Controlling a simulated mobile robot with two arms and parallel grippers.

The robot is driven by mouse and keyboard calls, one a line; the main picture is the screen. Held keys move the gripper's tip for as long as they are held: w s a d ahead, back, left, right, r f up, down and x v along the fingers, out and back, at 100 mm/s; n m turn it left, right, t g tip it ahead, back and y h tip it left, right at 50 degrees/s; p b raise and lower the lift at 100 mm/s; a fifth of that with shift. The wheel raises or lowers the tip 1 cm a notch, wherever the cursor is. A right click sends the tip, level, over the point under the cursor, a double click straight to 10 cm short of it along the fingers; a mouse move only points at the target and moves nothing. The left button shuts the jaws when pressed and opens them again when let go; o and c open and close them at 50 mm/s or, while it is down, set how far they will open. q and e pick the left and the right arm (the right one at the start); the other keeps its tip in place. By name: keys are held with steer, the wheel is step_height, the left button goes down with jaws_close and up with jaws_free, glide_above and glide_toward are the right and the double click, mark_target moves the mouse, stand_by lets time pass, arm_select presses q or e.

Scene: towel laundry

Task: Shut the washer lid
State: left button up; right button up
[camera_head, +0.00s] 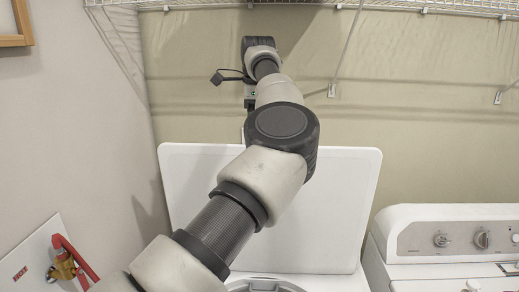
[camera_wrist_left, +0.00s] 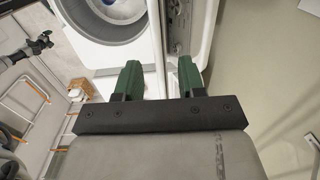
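The white washer lid (camera_head: 330,195) stands upright and open in the head view, leaning toward the back wall. My left arm crosses in front of it and reaches above its top edge. In the left wrist view, my left gripper (camera_wrist_left: 160,78) has two green fingers held apart, with no object clearly gripped. The washer's round drum opening (camera_wrist_left: 112,14) lies beyond the left finger. A narrow white edge, apparently the lid (camera_wrist_left: 206,32), is near the right finger; contact cannot be told. A small dark arm end, apparently my right gripper (camera_wrist_left: 40,43), is at far left.
A white machine with a knobbed panel (camera_head: 460,238) stands right of the washer. A wire shelf (camera_head: 400,7) runs along the wall above. A red-handled valve (camera_head: 66,265) is on the left wall. Orange-and-white rails (camera_wrist_left: 25,100) show in the left wrist view.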

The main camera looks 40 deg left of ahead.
arm_select(q)
steer(key=shift+w+r, duration=0.1)
steer(key=shift+w, duration=0.25)
steer(key=shift+w+f, duration=0.1)
steer(key=shift+f, duration=0.15)
step_height(320, 180, down, 10)
steer(key=p, duration=0.3)
steer(key=shift+s+d+r, duration=0.2)
steer(key=shift+s+d, duration=0.05)
steer(key=shift+s, duration=0.1)
steer(key=shift+w+a+f, duration=0.1)
jaws_close()
arm_select(e)
step_height(320, 180, up, 3)
steer(key=shift+s+f, duration=0.1)
